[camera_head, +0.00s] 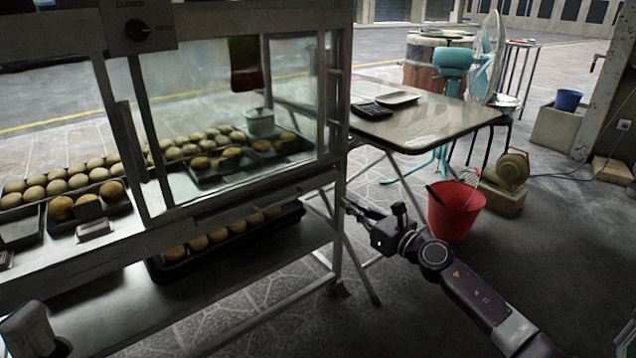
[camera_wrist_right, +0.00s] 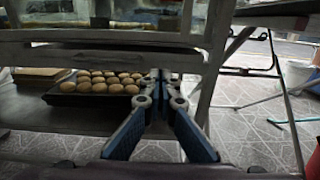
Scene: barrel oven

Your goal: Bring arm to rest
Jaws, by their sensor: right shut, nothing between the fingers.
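My right gripper (camera_head: 352,208) is shut and empty in the head view, in front of the right end post of the glass food cabinet (camera_head: 338,130). Its arm comes in from the lower right. In the right wrist view the fingers of my right gripper (camera_wrist_right: 158,78) meet at the tips, with nothing between them. Behind them in that view is a black tray of buns (camera_wrist_right: 62,99) on the lower shelf (camera_wrist_right: 30,125). My left gripper is not clearly visible; only a blurred grey part of mine shows at the lower left of the head view.
A folding table (camera_head: 440,128) stands behind and to the right of the cabinet. A red bucket (camera_head: 456,215) stands on the floor just beyond my right arm. A fan (camera_head: 487,60) and a blue bucket (camera_head: 568,100) are farther back. The floor (camera_head: 580,240) at right is mostly clear.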

